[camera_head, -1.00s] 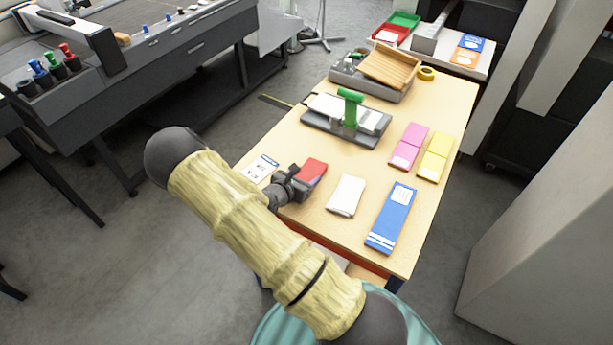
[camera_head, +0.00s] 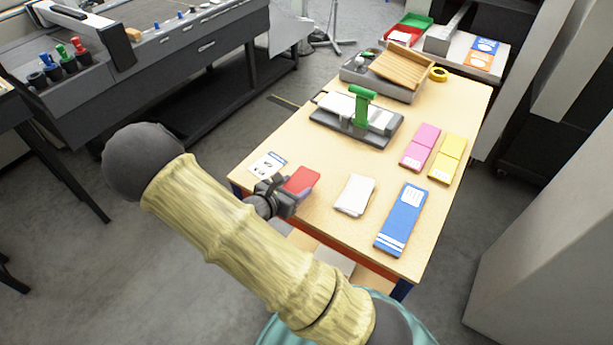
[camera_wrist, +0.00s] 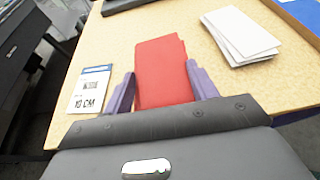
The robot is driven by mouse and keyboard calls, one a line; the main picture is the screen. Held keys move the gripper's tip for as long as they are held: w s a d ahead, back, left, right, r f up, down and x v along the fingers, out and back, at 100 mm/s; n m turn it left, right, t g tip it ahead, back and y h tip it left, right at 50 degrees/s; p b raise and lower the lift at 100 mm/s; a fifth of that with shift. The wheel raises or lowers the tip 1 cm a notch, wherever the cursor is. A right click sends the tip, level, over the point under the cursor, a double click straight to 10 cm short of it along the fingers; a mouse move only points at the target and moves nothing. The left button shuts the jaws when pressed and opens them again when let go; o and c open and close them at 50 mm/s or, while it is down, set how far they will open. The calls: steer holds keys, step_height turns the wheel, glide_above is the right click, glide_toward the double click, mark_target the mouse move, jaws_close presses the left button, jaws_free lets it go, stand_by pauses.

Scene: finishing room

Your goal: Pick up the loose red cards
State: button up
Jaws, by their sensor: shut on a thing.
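The loose red cards (camera_head: 302,180) are at the front left part of the wooden table. In the wrist view the red cards (camera_wrist: 163,72) form a slightly uneven stack between the two purple fingers. My gripper (camera_head: 284,190) is shut on their near part, with one finger on each side; in the wrist view the gripper (camera_wrist: 162,92) shows from behind. The far end of the cards sticks out past the fingertips. I cannot tell whether the cards touch the table or are slightly raised.
A printed card (camera_head: 268,165) lies to the left. Pink cards (camera_head: 420,147), yellow cards (camera_head: 447,158) and a green-handled device (camera_head: 361,108) are farther back. The table (camera_head: 325,225) is bare in front.

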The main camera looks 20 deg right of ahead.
steer(key=s+a+b, duration=0.1)
steer(key=s+a, duration=0.3)
steer(key=a, duration=0.3)
steer(key=shift+s+a, duration=0.25)
steer(key=shift+s, duration=0.1)
